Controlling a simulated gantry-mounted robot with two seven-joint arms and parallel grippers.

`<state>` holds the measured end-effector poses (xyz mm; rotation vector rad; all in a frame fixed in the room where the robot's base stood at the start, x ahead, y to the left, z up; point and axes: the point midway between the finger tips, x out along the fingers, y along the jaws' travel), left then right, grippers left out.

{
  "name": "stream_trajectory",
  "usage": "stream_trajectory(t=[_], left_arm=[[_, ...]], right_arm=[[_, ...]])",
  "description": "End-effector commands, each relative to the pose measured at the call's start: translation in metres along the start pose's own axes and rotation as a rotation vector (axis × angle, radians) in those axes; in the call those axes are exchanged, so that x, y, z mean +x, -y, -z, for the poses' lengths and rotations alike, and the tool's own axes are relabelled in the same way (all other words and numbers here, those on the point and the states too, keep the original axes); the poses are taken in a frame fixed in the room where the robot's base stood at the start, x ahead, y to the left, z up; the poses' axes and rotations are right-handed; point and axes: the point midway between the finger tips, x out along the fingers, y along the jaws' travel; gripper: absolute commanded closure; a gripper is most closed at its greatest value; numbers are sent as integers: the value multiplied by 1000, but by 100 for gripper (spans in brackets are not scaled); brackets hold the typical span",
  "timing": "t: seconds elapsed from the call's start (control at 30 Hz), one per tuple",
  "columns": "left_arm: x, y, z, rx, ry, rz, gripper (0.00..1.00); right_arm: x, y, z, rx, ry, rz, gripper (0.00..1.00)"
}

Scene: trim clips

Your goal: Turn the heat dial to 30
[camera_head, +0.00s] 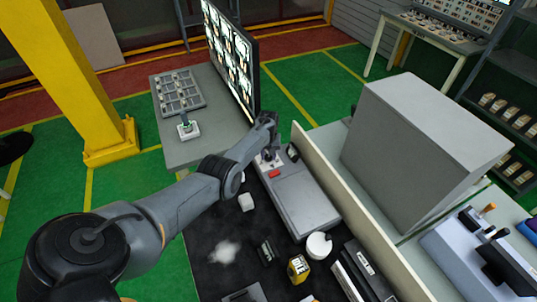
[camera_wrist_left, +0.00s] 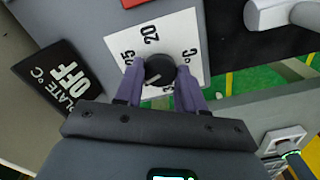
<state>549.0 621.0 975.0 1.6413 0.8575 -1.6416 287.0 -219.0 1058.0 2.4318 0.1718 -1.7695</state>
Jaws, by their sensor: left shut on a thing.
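The heat dial is a round black knob (camera_wrist_left: 159,70) on a white scale plate (camera_wrist_left: 188,35). My left gripper (camera_wrist_left: 160,85) is shut on the knob, one finger on each side. In the head view the left gripper (camera_head: 267,150) is at the far end of the grey hot plate unit (camera_head: 303,205), and the knob is hidden there.
A black label reading "PLATE °C OFF" (camera_wrist_left: 62,80) lies beside the dial. A red part (camera_head: 274,173) sits on the unit. A cream partition (camera_head: 345,205) runs along its right. A white round piece (camera_head: 319,246) and a yellow item (camera_head: 298,268) stand nearer on the dark mat.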

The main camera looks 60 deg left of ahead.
Motion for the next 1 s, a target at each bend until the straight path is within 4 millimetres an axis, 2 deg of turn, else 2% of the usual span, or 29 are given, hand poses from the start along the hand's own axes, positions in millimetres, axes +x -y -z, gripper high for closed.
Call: stream_trajectory(t=[0.4,0.97,1.0], left_arm=[[0,0,0,-195,-1,0,91],[0,0,0,-221,-1,0,91],[0,0,0,-221,-1,0,55]], right_arm=[[1,2,0,8,-1,6,57],[1,1,0,2,0,2,57],[1,0,0,0,0,1,57]])
